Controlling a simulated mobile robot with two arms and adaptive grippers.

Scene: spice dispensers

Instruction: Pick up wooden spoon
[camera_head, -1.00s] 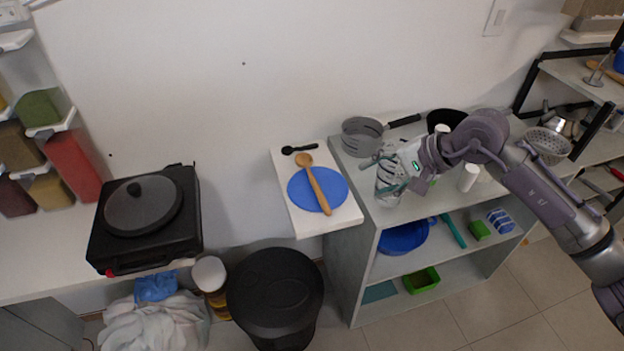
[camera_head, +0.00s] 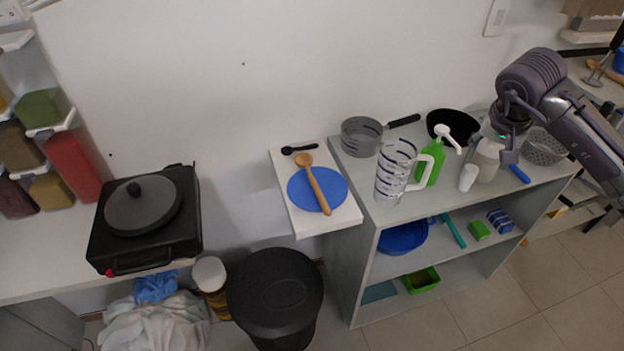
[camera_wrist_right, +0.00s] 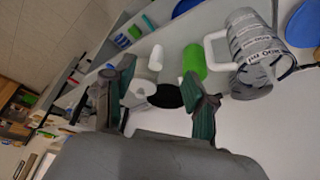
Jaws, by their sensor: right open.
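The wooden spoon (camera_head: 314,184) lies on a round blue plate (camera_head: 334,191), which rests on a white board (camera_head: 316,226) at the left end of the shelf. My right gripper (camera_head: 501,152) is over the right part of the shelf top, well to the right of the spoon, close to a whitish bottle (camera_head: 488,158). In the right wrist view my right gripper (camera_wrist_right: 161,106) has its two dark-green fingers spread apart. The spoon is not visible there; part of the blue plate (camera_wrist_right: 306,24) shows at the upper right corner. My left gripper is not in view.
A measuring jug (camera_head: 391,176), a green pump bottle (camera_head: 433,162), a white cup (camera_head: 468,177), a grey pot (camera_head: 360,137) and a colander (camera_head: 543,147) crowd the shelf top. A hotplate (camera_head: 150,245) with a lidded pan is at left.

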